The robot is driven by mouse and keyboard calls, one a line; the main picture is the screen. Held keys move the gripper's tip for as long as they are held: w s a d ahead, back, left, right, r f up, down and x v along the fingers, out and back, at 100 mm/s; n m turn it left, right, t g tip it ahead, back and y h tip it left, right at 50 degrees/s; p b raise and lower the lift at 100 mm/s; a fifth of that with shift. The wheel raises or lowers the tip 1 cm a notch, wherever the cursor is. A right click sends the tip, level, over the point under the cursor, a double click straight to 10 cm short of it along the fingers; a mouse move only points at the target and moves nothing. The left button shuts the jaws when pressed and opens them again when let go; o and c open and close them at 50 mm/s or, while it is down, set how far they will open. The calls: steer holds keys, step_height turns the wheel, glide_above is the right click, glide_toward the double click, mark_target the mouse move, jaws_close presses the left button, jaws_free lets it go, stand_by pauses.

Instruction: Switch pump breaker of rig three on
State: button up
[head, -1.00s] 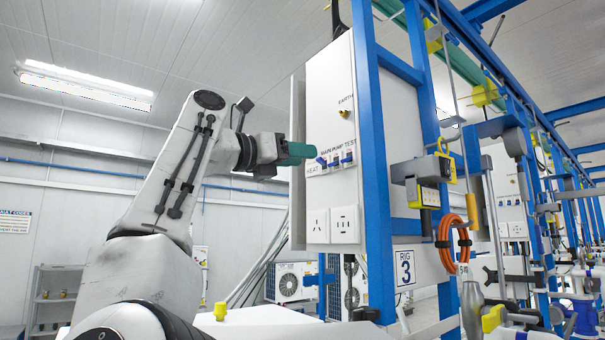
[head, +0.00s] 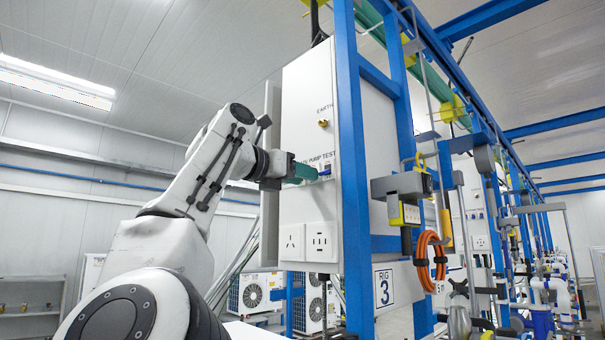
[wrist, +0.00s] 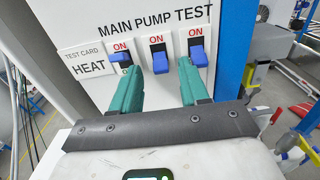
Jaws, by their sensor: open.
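Rig three's panel (head: 306,100) is a white box with a MAIN, PUMP, TEST row of blue-levered breakers. The main breaker (wrist: 118,57) is on the left and the test breaker (wrist: 197,54) on the right. My gripper (wrist: 158,72) is open, its two teal fingers either side of the pump lever's lower end. I cannot tell whether they touch any lever. In the head view my gripper (head: 314,172) is at the row and partly hides it.
Sockets (head: 307,240) sit below the breakers and a brass earth stud (head: 323,123) above. A blue frame post (head: 352,170) stands right beside the panel. An orange cable coil (head: 430,258) hangs further right, near the RIG 3 sign (head: 384,288).

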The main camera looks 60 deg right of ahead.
steer(key=shift+s+d, duration=0.15)
steer(key=shift+d, duration=0.4)
jaws_close()
